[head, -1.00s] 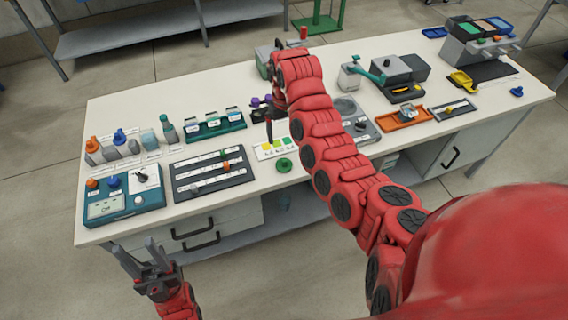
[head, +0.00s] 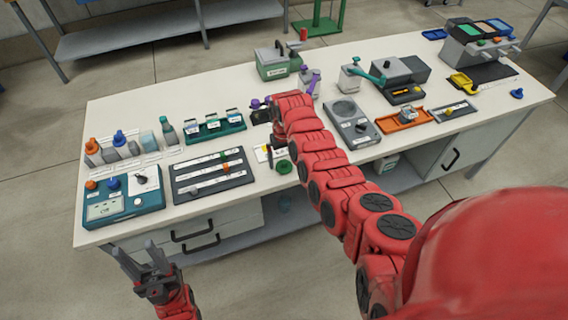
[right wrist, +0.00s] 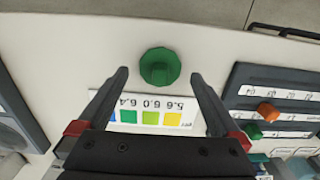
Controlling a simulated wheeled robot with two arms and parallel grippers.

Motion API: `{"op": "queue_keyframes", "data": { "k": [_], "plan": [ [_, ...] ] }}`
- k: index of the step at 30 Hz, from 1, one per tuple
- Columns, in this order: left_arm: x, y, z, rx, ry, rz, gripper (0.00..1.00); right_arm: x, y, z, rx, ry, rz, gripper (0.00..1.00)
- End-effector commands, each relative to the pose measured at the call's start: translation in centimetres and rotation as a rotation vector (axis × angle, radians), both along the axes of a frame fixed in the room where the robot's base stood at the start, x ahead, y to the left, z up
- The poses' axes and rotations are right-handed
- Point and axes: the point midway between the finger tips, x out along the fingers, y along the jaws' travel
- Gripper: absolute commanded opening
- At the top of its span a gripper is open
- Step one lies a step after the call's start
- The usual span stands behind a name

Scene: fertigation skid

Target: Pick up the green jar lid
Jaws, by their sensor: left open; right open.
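The green jar lid (head: 283,167) lies on the white bench top near its front edge, right of the grey slider panel. In the right wrist view the round lid (right wrist: 160,67), with a raised knob, sits between and slightly beyond my fingertips. My right gripper (right wrist: 159,75) is open and empty, with one finger on each side of the lid; I cannot tell its exact height above the bench. In the head view my right gripper (head: 270,154) is partly hidden by its wrist, just left of the lid. My left gripper (head: 134,247) is open and empty, in front of the bench.
A colour chart card (right wrist: 150,115) lies beside the lid, partly under my right gripper. The slider panel (head: 212,176) is to the left, and a grey scale-like device (head: 352,122) to the right. Bare bench surrounds the lid toward the front edge.

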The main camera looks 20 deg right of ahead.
Motion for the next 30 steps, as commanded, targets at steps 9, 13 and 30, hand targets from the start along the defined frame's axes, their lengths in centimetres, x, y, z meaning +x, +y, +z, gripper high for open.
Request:
{"op": "queue_keyframes", "data": {
  "k": [9,13,30],
  "plan": [
    [0.0,0.0,0.2,0.000,0.001,0.000,0.50,0.0,0.0,-1.9,0.000,0.001,-0.001,1.00],
    [0.0,0.0,0.2,0.000,0.000,0.000,0.50,0.0,0.0,-1.9,0.000,0.000,-0.001,1.00],
    [0.0,0.0,0.2,0.000,0.000,0.000,0.50,0.0,0.0,-1.9,0.000,0.000,0.000,0.19]
  ]
}}
